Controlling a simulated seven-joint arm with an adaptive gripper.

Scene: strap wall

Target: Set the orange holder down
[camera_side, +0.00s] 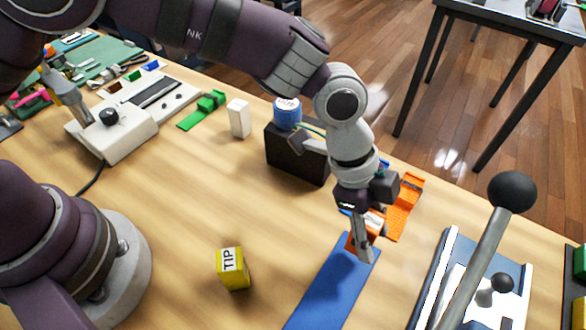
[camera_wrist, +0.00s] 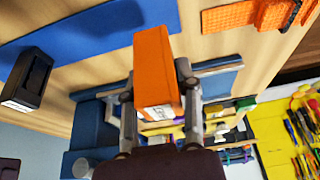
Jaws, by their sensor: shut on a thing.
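The orange holder (camera_wrist: 153,62) is a box-like block with a white label, gripped between my two fingers in the wrist view. In the side view the orange holder (camera_side: 374,222) is partly hidden behind the fingers. My gripper (camera_side: 362,248) points down at the far end of a flat blue strip (camera_side: 334,284). I cannot tell whether the holder touches the strip or hangs just above it. In the wrist view my gripper (camera_wrist: 156,84) is shut on the holder's sides, and the blue strip (camera_wrist: 90,32) lies at the upper left.
Another orange piece (camera_side: 405,205) lies just behind my gripper. A yellow TIP block (camera_side: 233,268) sits in front. A lever device (camera_side: 490,260) stands at right. The table's middle left is clear.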

